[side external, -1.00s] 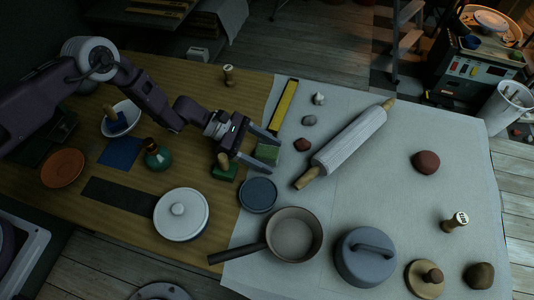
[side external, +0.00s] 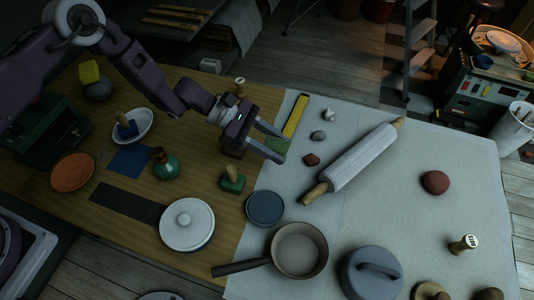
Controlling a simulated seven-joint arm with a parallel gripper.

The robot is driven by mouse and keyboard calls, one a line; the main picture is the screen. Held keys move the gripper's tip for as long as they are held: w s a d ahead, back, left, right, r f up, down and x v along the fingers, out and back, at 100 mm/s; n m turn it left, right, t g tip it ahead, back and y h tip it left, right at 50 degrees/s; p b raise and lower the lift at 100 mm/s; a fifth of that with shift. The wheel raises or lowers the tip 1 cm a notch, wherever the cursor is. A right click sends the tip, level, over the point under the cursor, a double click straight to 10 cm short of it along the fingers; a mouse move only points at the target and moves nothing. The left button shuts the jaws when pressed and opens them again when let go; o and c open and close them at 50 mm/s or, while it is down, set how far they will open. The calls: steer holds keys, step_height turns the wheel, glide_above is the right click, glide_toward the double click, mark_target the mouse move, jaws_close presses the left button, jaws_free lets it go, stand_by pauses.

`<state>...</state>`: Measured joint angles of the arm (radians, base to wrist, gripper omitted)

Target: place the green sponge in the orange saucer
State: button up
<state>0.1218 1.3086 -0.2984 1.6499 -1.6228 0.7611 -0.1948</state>
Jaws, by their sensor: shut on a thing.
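The green sponge (side external: 277,145) is a small flat green block. My gripper (side external: 281,147) is shut on it, with one finger on each side, above the left part of the pale cloth near the yellow bar. It appears held clear of the surface, but the height is hard to judge. The orange saucer (side external: 72,171) lies on the wooden table at the far left, well away from my gripper. It looks empty.
Between them stand a green block with a wooden handle (side external: 232,180), a green bottle (side external: 165,164), a blue flat square (side external: 130,161) and a white bowl (side external: 147,136) holding a blue handled block. A white lidded pot (side external: 187,225) stands nearer the front.

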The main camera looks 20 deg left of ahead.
step_height(320, 180, up, 8)
steer(key=shift+f, duration=0.1)
steer(key=s+a+f+m+g+y, duration=0.2)
steer(key=s+a+m+g, duration=0.1)
steer(key=s, duration=0.4)
steer(key=s+a+f+m+g+y, duration=0.2)
steer(key=s+a+m+g, duration=0.2)
steer(key=s+a+m, duration=0.1)
steer(key=s+a+f+m+g+y, duration=0.2)
steer(key=s+a+m+g+y, duration=0.1)
steer(key=s, duration=0.7)
steer(key=shift+a+f+m+g, duration=0.2)
steer(key=shift+a+m+g, duration=0.4)
steer(key=shift+a+m, duration=0.6)
steer(key=s+a+m+g+y, duration=0.1)
steer(key=s+a+m+y, duration=0.45)
steer(key=a, duration=0.55)
step_height(320, 180, up, 6)
steer(key=m+t+y, duration=1.2)
steer(key=m, duration=0.5)
glide_above(60, 167)
steer(key=d, duration=0.5)
step_height(60, 167, down, 15)
steer(key=shift+r, duration=0.1)
